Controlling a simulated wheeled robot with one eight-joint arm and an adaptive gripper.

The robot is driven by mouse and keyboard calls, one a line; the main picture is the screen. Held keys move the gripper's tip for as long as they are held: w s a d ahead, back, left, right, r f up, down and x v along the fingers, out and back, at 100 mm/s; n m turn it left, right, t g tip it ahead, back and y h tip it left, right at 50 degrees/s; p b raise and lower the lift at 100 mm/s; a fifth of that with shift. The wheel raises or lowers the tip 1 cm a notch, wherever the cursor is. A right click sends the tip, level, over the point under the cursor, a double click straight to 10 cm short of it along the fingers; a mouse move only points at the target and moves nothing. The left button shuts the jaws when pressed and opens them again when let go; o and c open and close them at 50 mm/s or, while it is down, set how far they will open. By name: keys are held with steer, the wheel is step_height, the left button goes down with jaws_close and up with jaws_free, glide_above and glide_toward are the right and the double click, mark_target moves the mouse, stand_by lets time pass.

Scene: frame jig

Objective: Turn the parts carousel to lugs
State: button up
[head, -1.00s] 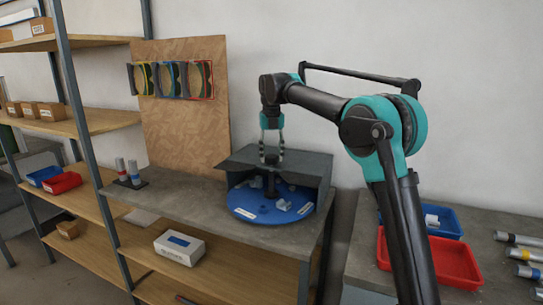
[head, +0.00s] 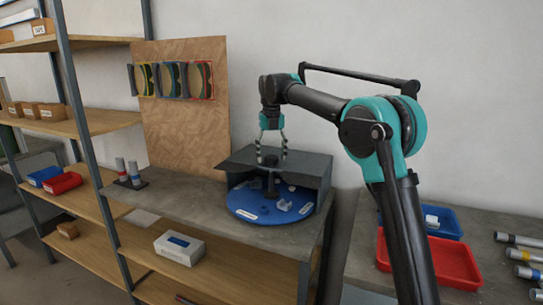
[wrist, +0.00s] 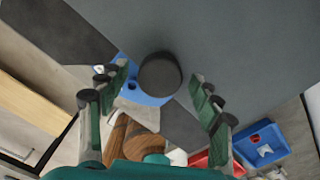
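The parts carousel is a round blue turntable (head: 240,203) with grey parts and small white labels on it, too small to read. A grey hood (head: 310,170) covers its back part. A dark post with a round black knob (head: 270,161) rises from the middle. The knob also shows in the wrist view (wrist: 160,75), with a strip of the blue disc behind it. My gripper (head: 271,154) points down over the knob. Its fingers (wrist: 160,85) are spread, one on each side of the knob, with gaps between. Which label faces front I cannot tell.
A board (head: 185,125) with coloured frames stands behind the bench. Two cylinders (head: 127,170) stand to the left. A white box (head: 180,247) sits on the shelf below. Red (head: 455,262) and blue (head: 447,222) bins are on the right bench.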

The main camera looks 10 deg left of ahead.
step_height(320, 180, up, 12)
stand_by(0.7)
